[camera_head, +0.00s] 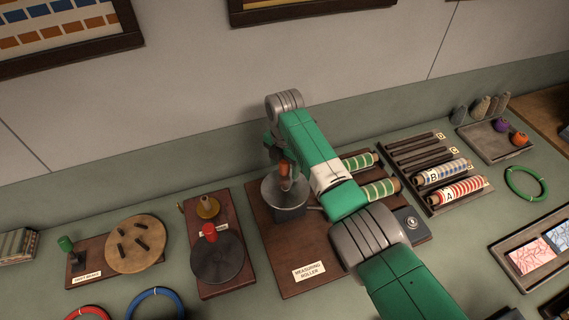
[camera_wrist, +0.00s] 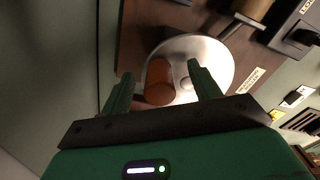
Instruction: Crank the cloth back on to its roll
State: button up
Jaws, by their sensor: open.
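The measuring roller's board (camera_head: 310,286) is dark wood with a white label. At its left stands a grey crank disc (camera_head: 290,206) with an upright orange-brown knob (camera_head: 285,172). The knob also shows in the wrist view (camera_wrist: 159,84), with the pale disc (camera_wrist: 217,62) behind it. My gripper (camera_wrist: 160,70) is open, one finger on each side of the knob in that view; whether the fingers touch it I cannot tell. Green striped cloth rolls (camera_head: 380,190) show right of my forearm. My arm hides the middle of the roller.
Left is a board with a red-knobbed dark disc (camera_head: 217,260), then a round wooden disc with pegs (camera_head: 135,243). Right is a rack (camera_head: 412,150) with blue-striped and red-striped rolls. A green ring (camera_head: 526,182) lies beyond it. A wall rises behind the counter.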

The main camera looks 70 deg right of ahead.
dwell(0.3)
notch_tip(320, 180, up, 9)
jog(key=p, duration=0.8)
jog(key=shift+r, duration=0.1)
dwell(0.5)
